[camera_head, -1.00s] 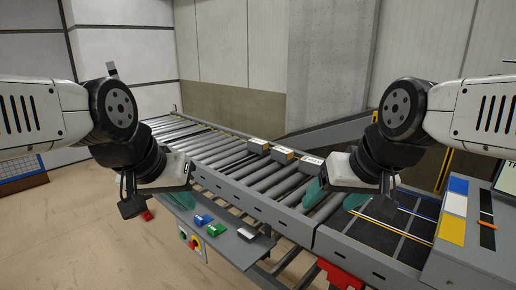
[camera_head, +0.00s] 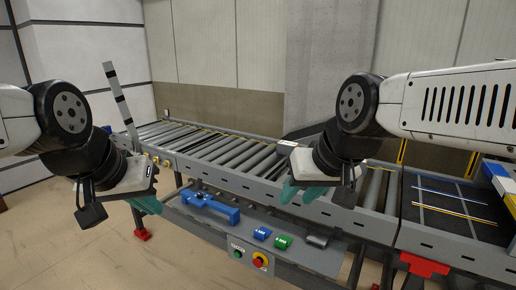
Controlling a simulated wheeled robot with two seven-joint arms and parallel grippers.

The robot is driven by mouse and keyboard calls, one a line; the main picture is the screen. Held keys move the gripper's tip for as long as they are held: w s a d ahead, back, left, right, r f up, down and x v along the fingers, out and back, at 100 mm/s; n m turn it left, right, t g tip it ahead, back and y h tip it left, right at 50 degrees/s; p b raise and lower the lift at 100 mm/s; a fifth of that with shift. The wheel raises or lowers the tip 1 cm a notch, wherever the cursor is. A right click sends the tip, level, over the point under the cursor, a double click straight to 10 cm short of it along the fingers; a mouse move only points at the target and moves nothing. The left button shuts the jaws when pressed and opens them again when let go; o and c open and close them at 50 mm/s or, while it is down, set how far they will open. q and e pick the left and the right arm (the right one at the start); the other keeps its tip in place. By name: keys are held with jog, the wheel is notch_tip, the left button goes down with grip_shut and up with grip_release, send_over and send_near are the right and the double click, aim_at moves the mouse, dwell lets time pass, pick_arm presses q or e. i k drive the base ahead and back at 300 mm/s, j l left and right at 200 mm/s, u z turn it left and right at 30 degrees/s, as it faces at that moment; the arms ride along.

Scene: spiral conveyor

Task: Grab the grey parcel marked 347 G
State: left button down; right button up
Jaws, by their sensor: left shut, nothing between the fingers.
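Part of a parcel with a pale top (camera_head: 288,143) shows on the roller conveyor, just behind my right gripper. A small tan piece, perhaps another parcel (camera_head: 372,162), shows right of my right wrist. No marking can be read, so I cannot tell which is 347 G. My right gripper (camera_head: 302,192) has its teal fingers apart and empty, in front of the conveyor's near rail, and its wrist hides part of the rollers. My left gripper (camera_head: 147,204) is shut and empty, left of the conveyor and well away from the parcels.
The roller conveyor (camera_head: 225,146) runs from back left to front right, with a raised grey rail (camera_head: 260,187). Below it is a shelf with a blue tool (camera_head: 208,207), blue and green blocks and a button box (camera_head: 250,255). A dark gridded surface (camera_head: 455,210) lies at right.

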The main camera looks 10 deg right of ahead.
aim_at(284, 147)
jog(key=i+j, duration=0.15)
jog(key=j, duration=0.15)
jog(key=i+j, duration=0.15)
jog(key=j, duration=0.15)
jog(key=i+j+z, duration=0.1)
jog(key=j, duration=0.25)
jog(key=i+j, duration=0.2)
jog(key=i+j+z, duration=0.1)
jog(key=j, duration=0.3)
jog(key=i+j, duration=0.2)
jog(key=i, duration=0.2)
jog(key=i+j+z, duration=0.1)
jog(key=i, duration=0.65)
